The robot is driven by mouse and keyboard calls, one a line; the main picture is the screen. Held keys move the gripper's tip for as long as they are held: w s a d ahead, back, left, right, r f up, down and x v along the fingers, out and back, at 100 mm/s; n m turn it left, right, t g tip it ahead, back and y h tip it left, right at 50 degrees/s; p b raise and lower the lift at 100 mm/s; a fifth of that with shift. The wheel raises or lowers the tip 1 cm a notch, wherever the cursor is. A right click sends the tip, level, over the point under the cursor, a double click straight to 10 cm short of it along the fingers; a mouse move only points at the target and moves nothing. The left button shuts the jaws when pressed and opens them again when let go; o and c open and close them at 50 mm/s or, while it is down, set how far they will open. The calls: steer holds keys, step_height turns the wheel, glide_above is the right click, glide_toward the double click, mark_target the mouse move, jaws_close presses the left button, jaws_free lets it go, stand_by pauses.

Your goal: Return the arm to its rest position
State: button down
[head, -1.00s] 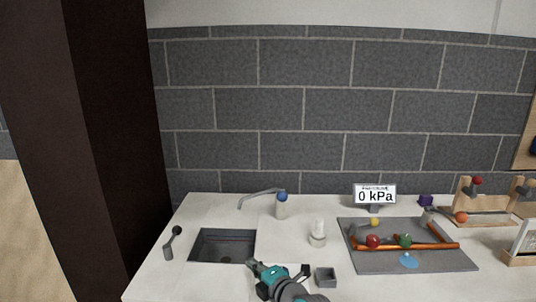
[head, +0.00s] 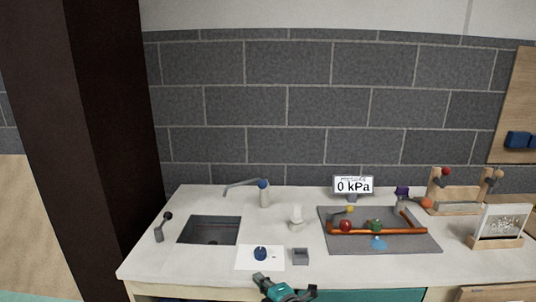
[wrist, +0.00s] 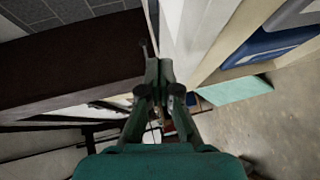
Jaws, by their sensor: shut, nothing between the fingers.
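My gripper (head: 262,280) shows at the bottom of the head view, just in front of the counter's front edge. It is dark and teal. In the wrist view my gripper (wrist: 158,68) has its fingers together, with nothing between them. It points along the dark brown upright panel (wrist: 70,68) and the pale counter side, with the floor to the right. It touches no object that I can make out.
The white counter (head: 180,262) holds a sink (head: 209,230), a white sheet (head: 245,263) with a dark blue knob (head: 260,254), a small grey box (head: 300,257) and a grey tray (head: 390,244) with orange pipes. A dark panel (head: 90,140) stands left.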

steer(key=s+d+f+m+h, duration=0.2)
steer(key=s+d+f+m, duration=0.25)
steer(key=s, duration=0.45)
steer(key=s+d+f+m+t+h, duration=0.1)
steer(key=s+d+f+m+h, duration=0.1)
steer(key=s+d+f+m, duration=0.5)
steer(key=s+d+f+m+h, duration=0.1)
steer(key=s+d+f, duration=0.3)
steer(key=s, duration=0.6)
steer(key=s+d+r+m+h, duration=0.1)
steer(key=s+r+m, duration=0.2)
steer(key=s, duration=0.6)
steer(key=s+d+r+m+h, duration=0.1)
steer(key=s+d+r+m, duration=0.1)
steer(key=s, duration=0.8)
steer(key=s+d+r+m+h, duration=0.1)
steer(key=s+r+m, duration=0.3)
steer(key=s, duration=0.5)
steer(key=shift+s+d+r+m+t, duration=0.2)
steer(key=shift+s+d+m+t, duration=0.25)
steer(key=shift+m, duration=0.6)
steer(key=shift+w, duration=0.1)
